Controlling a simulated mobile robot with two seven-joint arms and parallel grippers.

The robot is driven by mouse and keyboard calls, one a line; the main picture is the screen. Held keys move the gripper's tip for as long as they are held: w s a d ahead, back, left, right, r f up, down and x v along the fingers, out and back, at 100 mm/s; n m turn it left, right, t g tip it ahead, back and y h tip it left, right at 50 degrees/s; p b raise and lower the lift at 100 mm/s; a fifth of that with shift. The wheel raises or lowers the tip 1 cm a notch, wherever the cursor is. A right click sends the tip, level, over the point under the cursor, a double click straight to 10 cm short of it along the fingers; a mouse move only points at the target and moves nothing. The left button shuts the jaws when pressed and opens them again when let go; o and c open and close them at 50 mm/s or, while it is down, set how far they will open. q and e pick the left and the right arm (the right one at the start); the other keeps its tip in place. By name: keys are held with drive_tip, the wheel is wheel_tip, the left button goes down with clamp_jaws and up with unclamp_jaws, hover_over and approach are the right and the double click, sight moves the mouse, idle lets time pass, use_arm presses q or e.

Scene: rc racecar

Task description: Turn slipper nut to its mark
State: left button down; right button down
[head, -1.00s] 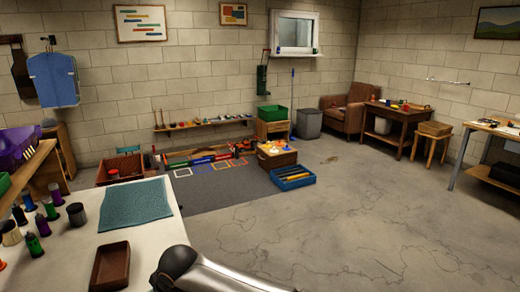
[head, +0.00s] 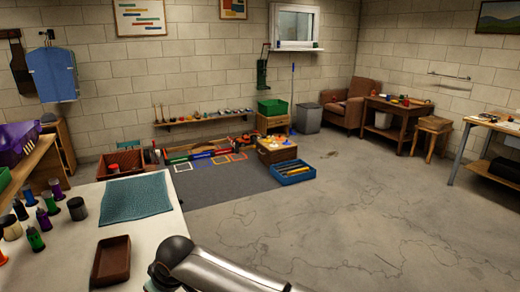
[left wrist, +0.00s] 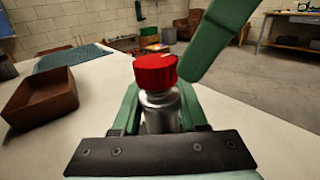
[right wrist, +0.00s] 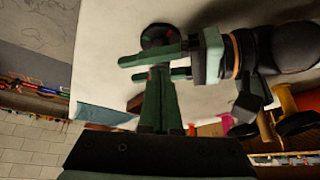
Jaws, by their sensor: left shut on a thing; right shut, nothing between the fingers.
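A red ribbed nut-like knob (left wrist: 155,73) with a pale mark on top sits on a silver cylinder (left wrist: 159,112) in the left wrist view. My left gripper (left wrist: 159,100) is shut around the silver part, below the red knob. A green finger of my right gripper (left wrist: 215,45) slants down close behind and right of the knob; I cannot tell if it touches. In the right wrist view, my right gripper (right wrist: 157,85) is shut and empty, its tips near my left gripper's fingers (right wrist: 160,66). The red knob is not clear there. Neither gripper shows in the head view.
The white table (head: 155,215) bears a brown tray (head: 111,262), a teal mat (head: 137,199) and several bottles (head: 46,220) at left. A black wheel (right wrist: 295,124) on a yellow part shows near my left arm. Open concrete floor lies right of the table.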

use_arm(q)
drive_tip(key=shift+d, duration=0.15)
use_arm(e)
drive_tip(key=shift+d, duration=0.1)
wheel_tip(320, 180, up, 6)
drive_tip(key=shift+s+d, duration=0.2)
drive_tip(key=shift+d, duration=0.05)
idle(0.5)
use_arm(q)
drive_tip(key=shift+c, duration=1.8)
unclamp_jaws()
